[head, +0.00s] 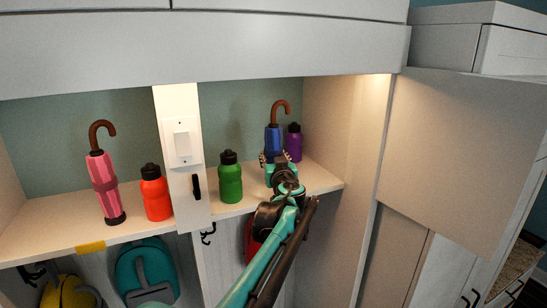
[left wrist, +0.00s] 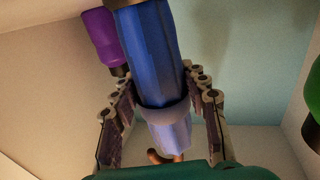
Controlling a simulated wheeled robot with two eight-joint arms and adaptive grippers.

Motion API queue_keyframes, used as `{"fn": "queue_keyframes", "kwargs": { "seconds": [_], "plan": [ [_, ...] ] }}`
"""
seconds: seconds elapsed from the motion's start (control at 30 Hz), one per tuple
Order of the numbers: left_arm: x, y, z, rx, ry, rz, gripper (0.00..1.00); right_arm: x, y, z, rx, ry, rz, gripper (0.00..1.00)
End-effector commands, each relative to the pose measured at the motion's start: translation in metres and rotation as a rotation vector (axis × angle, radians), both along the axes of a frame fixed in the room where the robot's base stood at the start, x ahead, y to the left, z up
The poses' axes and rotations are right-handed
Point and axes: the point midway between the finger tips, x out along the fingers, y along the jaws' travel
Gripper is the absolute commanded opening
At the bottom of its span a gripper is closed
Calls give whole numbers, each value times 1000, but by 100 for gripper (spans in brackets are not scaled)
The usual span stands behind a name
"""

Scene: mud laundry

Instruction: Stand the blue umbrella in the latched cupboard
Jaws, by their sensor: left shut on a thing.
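The blue umbrella (head: 273,139) with a brown hooked handle stands upright, handle up, at the back right of the lit shelf. My left gripper (head: 276,160) reaches in from the front and is shut on it. In the left wrist view the umbrella (left wrist: 155,60) runs between the two fingers (left wrist: 162,112), its strap band close to them. The gripper hides the umbrella's lower part in the head view, so I cannot tell whether it touches the shelf. Pale cupboard panels (head: 450,150) stand at the right; I cannot tell which has the latch. My right gripper is out of view.
A purple bottle (head: 293,143) stands close behind and right of the umbrella. A green bottle (head: 230,178) is left of my gripper. Past the divider (head: 181,150) stand an orange bottle (head: 156,192) and a pink umbrella (head: 104,185). Bags hang below the shelf (head: 50,235).

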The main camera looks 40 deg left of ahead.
Motion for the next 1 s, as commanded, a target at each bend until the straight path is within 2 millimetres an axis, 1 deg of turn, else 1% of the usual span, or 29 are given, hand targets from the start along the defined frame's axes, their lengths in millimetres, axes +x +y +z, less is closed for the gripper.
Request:
{"fn": "queue_keyframes", "kwargs": {
  "seconds": [0.13,0.17,0.2,0.23,0.5,0.63,0.77,1.0],
  "plan": [
    [0,0,-3,0,0,0,6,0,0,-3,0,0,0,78],
    [0,0,-4,0,0,0,47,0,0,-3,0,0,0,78],
    [0,0,-3,0,0,0,57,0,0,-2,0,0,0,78],
    [0,0,-3,0,0,0,65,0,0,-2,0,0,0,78],
    [0,0,-2,0,0,0,65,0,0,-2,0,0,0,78],
    [-2,-2,1,0,0,-1,65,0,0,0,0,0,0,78],
    [-15,-18,-1,0,0,-1,65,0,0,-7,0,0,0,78],
    [-52,-58,-2,0,0,-3,65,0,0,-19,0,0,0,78]
  ]
}}
